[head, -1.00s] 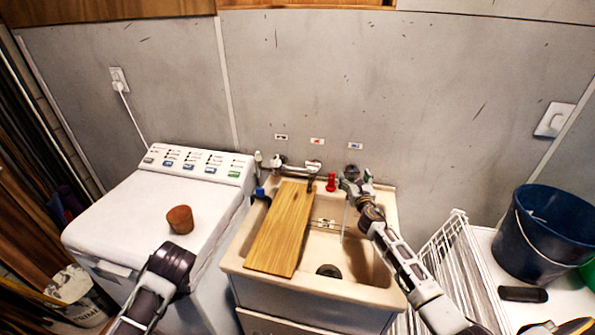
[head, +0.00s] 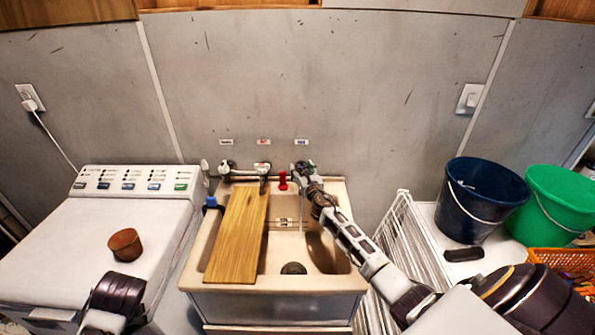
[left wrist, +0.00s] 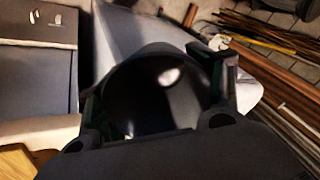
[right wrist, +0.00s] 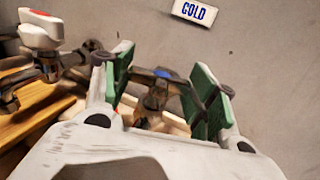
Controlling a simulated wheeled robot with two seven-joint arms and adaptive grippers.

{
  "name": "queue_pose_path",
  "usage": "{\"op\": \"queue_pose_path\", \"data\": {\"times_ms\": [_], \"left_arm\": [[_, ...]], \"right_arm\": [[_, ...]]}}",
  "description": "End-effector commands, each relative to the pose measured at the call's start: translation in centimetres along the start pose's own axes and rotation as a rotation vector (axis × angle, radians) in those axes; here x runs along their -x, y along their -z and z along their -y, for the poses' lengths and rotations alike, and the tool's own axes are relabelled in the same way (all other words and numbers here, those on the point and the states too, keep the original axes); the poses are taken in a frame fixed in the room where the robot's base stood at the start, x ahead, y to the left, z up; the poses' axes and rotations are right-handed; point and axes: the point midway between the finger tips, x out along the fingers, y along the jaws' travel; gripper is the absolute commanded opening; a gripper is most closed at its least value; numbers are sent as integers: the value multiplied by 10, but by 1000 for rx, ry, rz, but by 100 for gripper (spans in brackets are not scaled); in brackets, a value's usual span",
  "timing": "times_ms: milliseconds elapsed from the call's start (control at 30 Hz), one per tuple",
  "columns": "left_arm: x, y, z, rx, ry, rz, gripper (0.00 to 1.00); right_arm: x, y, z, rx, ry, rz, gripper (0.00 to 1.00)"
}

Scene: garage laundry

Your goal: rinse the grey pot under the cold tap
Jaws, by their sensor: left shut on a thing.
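The dark grey pot (left wrist: 150,100) shows in the left wrist view as a round, shiny dark shape. My left gripper (left wrist: 160,85) is shut on it, with a finger at each side. In the head view only part of my left arm shows at lower left. The cold tap (right wrist: 155,98), with a blue mark, is between the spread green-padded fingers of my right gripper (right wrist: 160,78). I cannot tell if they touch it. In the head view my right gripper (head: 304,174) is at this tap. A thin pale line like running water (head: 301,214) drops below it into the sink (head: 342,281).
A wooden board (head: 238,238) lies across the sink's left side. A brown pot (head: 125,244) sits on the washing machine (head: 60,235) at left. A white wire rack (head: 392,240), a blue bucket (head: 485,205) and a green bucket (head: 560,205) are at right. The sink's right side is uncovered.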

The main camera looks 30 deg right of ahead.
Motion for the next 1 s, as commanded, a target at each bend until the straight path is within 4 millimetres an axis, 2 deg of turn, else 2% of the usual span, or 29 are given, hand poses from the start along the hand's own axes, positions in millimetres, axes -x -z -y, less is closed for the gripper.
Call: {"op": "queue_pose_path", "data": {"times_ms": [33, 133, 467, 1000], "left_arm": [[0, 0, 0, 0, 0, 0, 44], [0, 0, 0, 0, 0, 0, 44], [-2, -1, -1, 0, 0, 0, 44], [-7, -2, -3, 0, 0, 0, 44]], "right_arm": [[0, 0, 0, 0, 0, 0, 46], [0, 0, 0, 0, 0, 0, 35], [0, 1, -1, 1, 44, -1, 35], [-1, 0, -2, 1, 236, 0, 35]]}}
